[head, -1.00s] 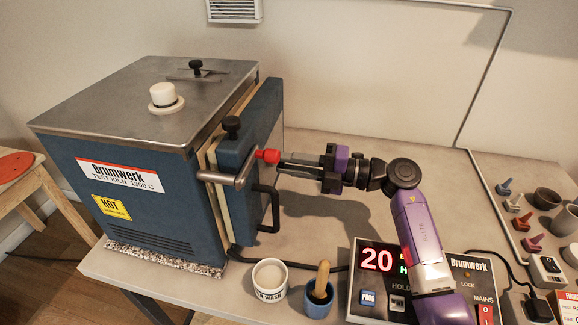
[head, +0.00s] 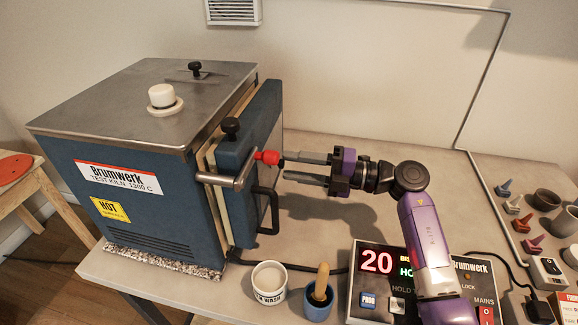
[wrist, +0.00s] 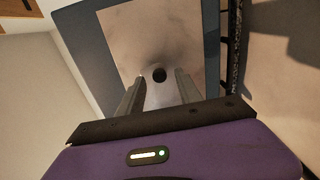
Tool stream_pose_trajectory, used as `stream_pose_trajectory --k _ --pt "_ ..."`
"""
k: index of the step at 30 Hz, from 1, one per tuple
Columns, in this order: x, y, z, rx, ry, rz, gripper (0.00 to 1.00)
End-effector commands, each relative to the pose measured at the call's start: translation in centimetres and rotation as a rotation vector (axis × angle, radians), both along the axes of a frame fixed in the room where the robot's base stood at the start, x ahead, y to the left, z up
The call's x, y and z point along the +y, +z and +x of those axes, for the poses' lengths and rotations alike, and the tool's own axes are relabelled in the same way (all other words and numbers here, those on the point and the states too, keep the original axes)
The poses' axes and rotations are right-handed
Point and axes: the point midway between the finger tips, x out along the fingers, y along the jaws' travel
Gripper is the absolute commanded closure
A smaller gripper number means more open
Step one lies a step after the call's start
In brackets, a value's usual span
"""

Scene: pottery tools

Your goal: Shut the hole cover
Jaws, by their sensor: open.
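The blue kiln (head: 90,140) stands at the left, its door (head: 240,155) facing right. In the wrist view a pale panel (wrist: 125,45) in a blue frame has a small dark round spot (wrist: 159,75); I cannot tell whether it is a hole or a knob. I cannot make out a separate hole cover with certainty. My gripper (head: 285,167) is open and empty, pointing left at the door face. Its fingers (wrist: 158,95) lie either side of the dark spot in the wrist view. The upper fingertip is close to the red-tipped latch bar (head: 230,180).
A black door handle (head: 268,210) hangs below the gripper. A white tub (head: 269,284), a blue pot (head: 318,300) with a wooden-handled tool, and a controller box (head: 375,285) stand at the front. Small tools and cups lie at the right. The bench behind the arm is clear.

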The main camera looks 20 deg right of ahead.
Motion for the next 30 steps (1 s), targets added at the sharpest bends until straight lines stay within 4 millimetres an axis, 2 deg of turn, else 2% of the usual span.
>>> stream_pose_trajectory --k 6,12,30 --pt "-3.1 -0.2 -2.2 -0.001 -0.004 0.001 0.58" --pt "-4.7 -0.2 -3.4 0.001 0.000 0.000 0.58" --pt "-4.9 0.0 -3.6 0.001 0.000 0.001 0.58"
